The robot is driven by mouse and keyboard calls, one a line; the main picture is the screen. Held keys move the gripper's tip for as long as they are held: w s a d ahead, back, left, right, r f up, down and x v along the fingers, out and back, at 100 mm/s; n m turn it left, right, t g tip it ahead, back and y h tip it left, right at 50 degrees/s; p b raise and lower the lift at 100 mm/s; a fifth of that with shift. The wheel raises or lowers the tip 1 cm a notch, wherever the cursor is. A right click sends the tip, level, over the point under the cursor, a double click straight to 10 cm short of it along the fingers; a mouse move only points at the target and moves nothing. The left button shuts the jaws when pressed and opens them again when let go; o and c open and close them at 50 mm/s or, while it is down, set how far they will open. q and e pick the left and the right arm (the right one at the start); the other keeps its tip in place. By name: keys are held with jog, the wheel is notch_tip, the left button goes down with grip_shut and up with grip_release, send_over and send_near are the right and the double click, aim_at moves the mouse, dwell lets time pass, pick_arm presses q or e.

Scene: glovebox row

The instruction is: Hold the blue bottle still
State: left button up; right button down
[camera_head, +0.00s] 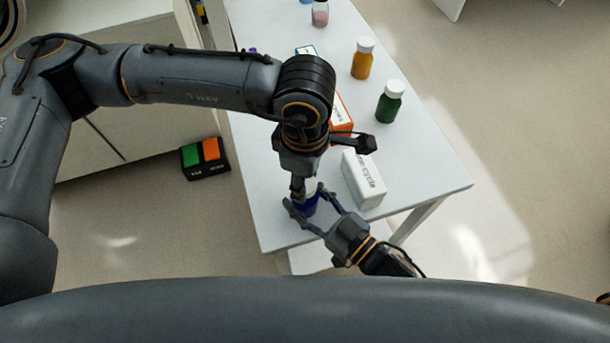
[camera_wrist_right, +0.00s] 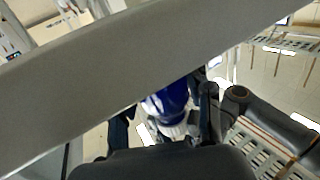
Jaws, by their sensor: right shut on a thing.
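The blue bottle (camera_head: 311,207) stands near the front edge of the white table, partly hidden by my grippers. My right gripper (camera_head: 307,209) comes in from the lower right and is shut on the bottle's body, one finger on each side. In the right wrist view the blue bottle (camera_wrist_right: 170,100) shows between the dark fingers of my right gripper (camera_wrist_right: 165,115). My left gripper (camera_head: 299,192) points down from above at the bottle's top. Its fingers are small and overlap the bottle, so I cannot tell whether they are open or touching it.
A white box (camera_head: 363,180) stands just right of the bottle. An orange box (camera_head: 340,113), a green bottle (camera_head: 389,103) and a yellow bottle (camera_head: 362,60) stand farther back on the table (camera_head: 430,165). The table's right side is clear. A green and orange block (camera_head: 205,158) is left of the table.

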pick_arm(q)
jog(key=m, duration=0.3)
jog(key=o, duration=1.3)
jog(key=shift+r, duration=2.3)
jog(key=shift+c, duration=0.5)
jog(key=n, duration=0.2)
jog(key=r+n, duration=0.1)
jog(key=n, duration=0.1)
jog(key=r+n, duration=0.1)
jog(key=n, duration=0.3)
jog(key=r+n, duration=0.1)
jog(key=n, duration=0.2)
jog(key=shift+r, duration=0.2)
